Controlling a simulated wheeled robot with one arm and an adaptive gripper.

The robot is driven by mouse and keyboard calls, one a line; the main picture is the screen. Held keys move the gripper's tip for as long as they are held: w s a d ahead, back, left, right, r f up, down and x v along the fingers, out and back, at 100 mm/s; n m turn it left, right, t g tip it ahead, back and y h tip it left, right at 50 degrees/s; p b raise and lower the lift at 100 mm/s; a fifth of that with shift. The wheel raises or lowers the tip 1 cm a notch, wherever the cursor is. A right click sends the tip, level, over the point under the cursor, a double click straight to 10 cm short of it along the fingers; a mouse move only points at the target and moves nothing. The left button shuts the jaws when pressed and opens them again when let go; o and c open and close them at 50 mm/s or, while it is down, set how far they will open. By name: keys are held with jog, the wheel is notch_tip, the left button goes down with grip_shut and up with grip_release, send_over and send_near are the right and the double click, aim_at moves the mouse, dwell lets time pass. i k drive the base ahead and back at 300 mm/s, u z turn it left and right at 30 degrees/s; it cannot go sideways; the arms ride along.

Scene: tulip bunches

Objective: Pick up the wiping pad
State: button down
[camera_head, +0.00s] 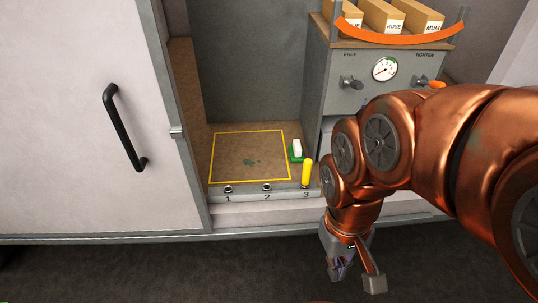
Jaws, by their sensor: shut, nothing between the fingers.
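A small green pad with a white block-shaped grip on top, which looks like the wiping pad (297,150), lies on the brown work surface just right of a yellow-outlined square. It stands clear of my gripper. My gripper (352,272) hangs low in front of the cabinet edge, over the dark floor, to the right of and nearer than the pad. It is shut and empty. Its fingers are small and partly hidden in this view.
A yellow cylinder (307,172) stands near the pad, by the front strip numbered 1 to 3. A grey unit with a gauge (385,68) rises behind right. A white door (80,120) stands left.

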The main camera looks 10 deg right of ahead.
aim_at(297, 152)
jog(key=u, duration=0.55)
jog(key=i, duration=1.2)
jog(key=z, duration=0.2)
